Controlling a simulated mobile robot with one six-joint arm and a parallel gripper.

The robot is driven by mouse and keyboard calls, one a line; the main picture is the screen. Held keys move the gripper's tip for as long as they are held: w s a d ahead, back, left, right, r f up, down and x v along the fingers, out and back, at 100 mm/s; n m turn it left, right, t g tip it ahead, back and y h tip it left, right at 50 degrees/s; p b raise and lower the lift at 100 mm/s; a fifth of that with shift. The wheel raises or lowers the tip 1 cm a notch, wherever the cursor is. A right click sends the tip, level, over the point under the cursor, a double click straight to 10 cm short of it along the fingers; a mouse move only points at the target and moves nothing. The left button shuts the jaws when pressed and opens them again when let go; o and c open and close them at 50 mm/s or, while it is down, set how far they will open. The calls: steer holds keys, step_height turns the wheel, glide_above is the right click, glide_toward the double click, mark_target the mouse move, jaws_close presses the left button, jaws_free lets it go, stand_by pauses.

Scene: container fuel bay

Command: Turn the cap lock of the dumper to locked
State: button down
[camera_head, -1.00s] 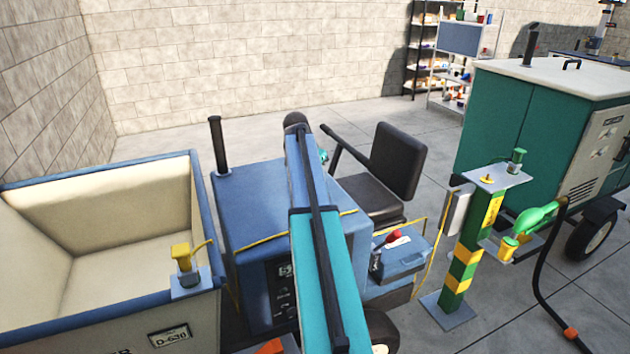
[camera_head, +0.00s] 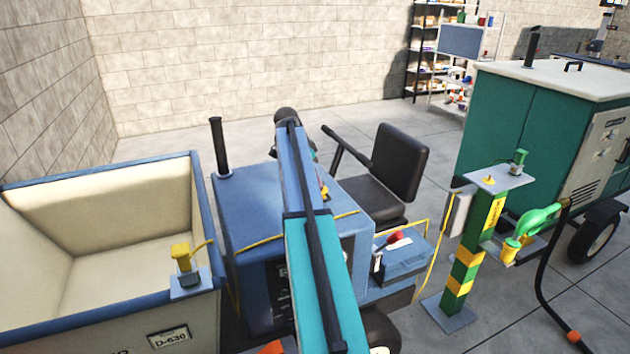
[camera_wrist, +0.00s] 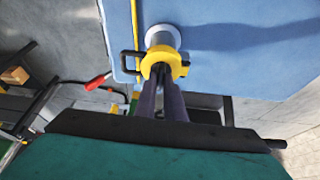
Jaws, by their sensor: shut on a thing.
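The dumper has a blue body (camera_head: 245,205). In the wrist view, a yellow cap (camera_wrist: 153,55) sits on a round grey neck (camera_wrist: 163,34) on the dumper's blue surface (camera_wrist: 235,65). A black loop (camera_wrist: 127,63) sticks out beside the cap. My gripper (camera_wrist: 162,72) is shut on the yellow cap, its dark fingers at the near side of it. The fingers hide part of the cap, and I cannot read the lock's position. In the head view my arm hides most of my gripper and the cap.
The black seat (camera_head: 390,170) and a blue box with a red knob (camera_head: 396,236) stand right of my arm. A cream skip (camera_head: 110,215) is at left. A green-and-yellow post (camera_head: 467,255) holds a green nozzle (camera_head: 535,220). A green cabinet trailer (camera_head: 520,130) stands behind it.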

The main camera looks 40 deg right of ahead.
steer(key=shift+w, duration=0.1)
steer(key=c, duration=1.8)
jaws_free()
steer(key=shift+c, duration=0.2)
steer(key=shift+r, duration=0.15)
steer(key=b+v, duration=0.2)
steer(key=v, duration=1.1)
steer(key=shift+a+r+b, duration=0.2)
steer(key=shift+a+b, duration=0.05)
steer(key=shift+b, duration=0.05)
